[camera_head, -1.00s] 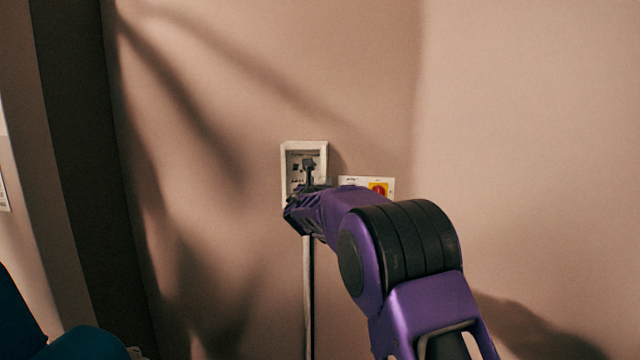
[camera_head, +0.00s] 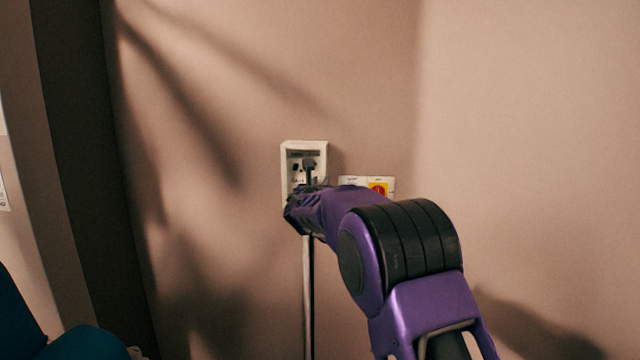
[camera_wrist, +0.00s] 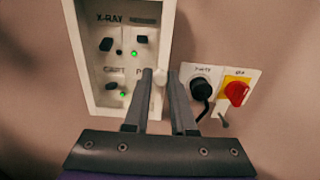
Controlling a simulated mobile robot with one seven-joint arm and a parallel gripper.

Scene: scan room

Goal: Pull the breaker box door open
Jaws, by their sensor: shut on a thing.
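The breaker box is a white-framed box (camera_head: 304,145) on the wall in the head view, partly covered by my gripper (camera_head: 310,175). In the wrist view the box (camera_wrist: 84,62) fills the upper left, with an X-RAY label, dark switches and green lights. My gripper (camera_wrist: 159,76) is at its lower right edge, the two fingers close on either side of a small pale handle-like piece (camera_wrist: 158,79). I cannot make out a separate door panel or tell how far it is open.
A plate with a red knob on yellow (camera_head: 379,188) is on the wall just right of the box; the red knob (camera_wrist: 237,92) and a black plug with cord (camera_wrist: 201,88) show beside my right finger. A pale vertical strip (camera_head: 308,290) runs down the wall below. A dark blue object (camera_head: 85,345) is at lower left.

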